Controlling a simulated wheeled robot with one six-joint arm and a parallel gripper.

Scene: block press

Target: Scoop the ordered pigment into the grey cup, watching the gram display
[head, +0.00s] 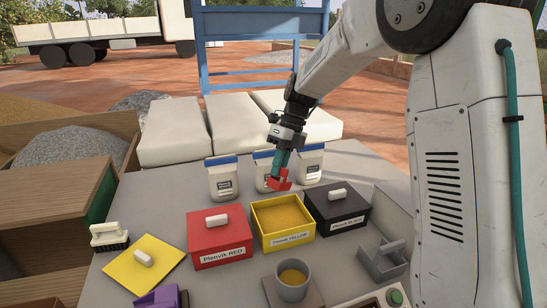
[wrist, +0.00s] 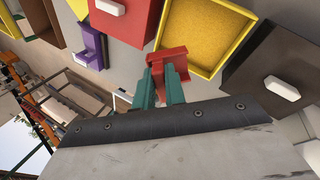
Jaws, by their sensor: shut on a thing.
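My gripper (head: 280,164) is shut on a red scoop (head: 277,182); in the wrist view its teal fingers (wrist: 160,78) grip the scoop (wrist: 172,55). The scoop appears raised near the back edge of the open yellow box (head: 282,238), which holds yellow pigment (head: 281,216). I cannot tell whether the scoop holds powder. The grey cup (head: 292,291) stands on a scale plate (head: 266,290) in front, with yellow powder (head: 292,276) inside. A panel with a green button (head: 396,297) is cut off at the lower edge; no gram figure is readable.
The yellow lid (head: 140,270) lies flat at left. The lidded red box (head: 217,242) and black box (head: 336,214) flank the yellow box. Several white-bodied jars (head: 222,184) stand behind. A grey tray (head: 382,262) is at right, a brush (head: 109,237) and purple object (head: 160,298) at left.

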